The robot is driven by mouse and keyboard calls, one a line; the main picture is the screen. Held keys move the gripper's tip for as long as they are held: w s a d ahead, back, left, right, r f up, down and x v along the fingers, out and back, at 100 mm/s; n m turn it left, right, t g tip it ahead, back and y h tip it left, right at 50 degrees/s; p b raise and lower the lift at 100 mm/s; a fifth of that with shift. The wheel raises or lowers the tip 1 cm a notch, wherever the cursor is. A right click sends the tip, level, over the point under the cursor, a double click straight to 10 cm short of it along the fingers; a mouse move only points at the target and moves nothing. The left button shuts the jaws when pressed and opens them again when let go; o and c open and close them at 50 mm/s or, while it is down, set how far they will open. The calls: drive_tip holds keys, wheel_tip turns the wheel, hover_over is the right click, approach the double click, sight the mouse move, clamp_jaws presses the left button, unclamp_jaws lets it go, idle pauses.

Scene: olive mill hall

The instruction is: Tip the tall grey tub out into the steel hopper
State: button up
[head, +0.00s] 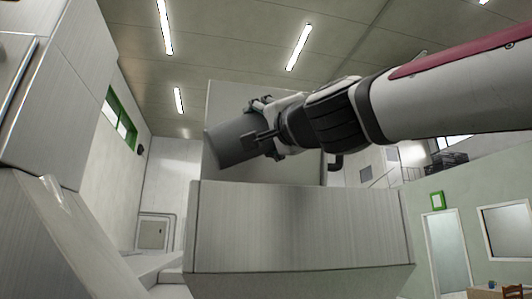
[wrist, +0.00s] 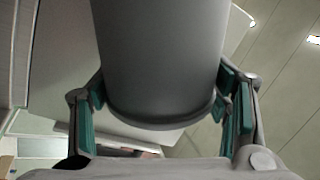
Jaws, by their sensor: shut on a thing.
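The tall grey tub (head: 228,142) is held up in the head view, tipped well over on its side, with its far end toward the left and slightly down. My gripper (head: 264,135) is shut on the tub; in the wrist view the tub (wrist: 160,60) fills the space between the teal finger pads. The steel hopper (head: 300,235) stands below, a wide box with a taller back panel. The tub shows above its front wall, in front of the back panel. The inside of the hopper and the inside of the tub are hidden, and no contents show.
A large pale metal housing (head: 50,90) stands close on the left, with a sloping panel (head: 70,235) below it. A doorway (head: 446,250) and a table (head: 490,293) are far off at the right. The air around the tub is clear.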

drive_tip(key=shift+d+m, duration=0.15)
drive_tip(key=shift+m, duration=0.25)
drive_tip(key=m+h, duration=0.1)
drive_tip(key=m, duration=0.1)
drive_tip(key=d+m+t+h, duration=0.1)
drive_tip(key=m, duration=0.1)
drive_tip(key=m+h+p, duration=0.1)
drive_tip(key=m, duration=0.1)
drive_tip(key=shift+w+d+f+m+t, duration=0.2)
drive_tip(key=shift+d+m+t, duration=0.1)
drive_tip(key=shift+m+t, duration=0.1)
drive_tip(key=shift+r, duration=0.1)
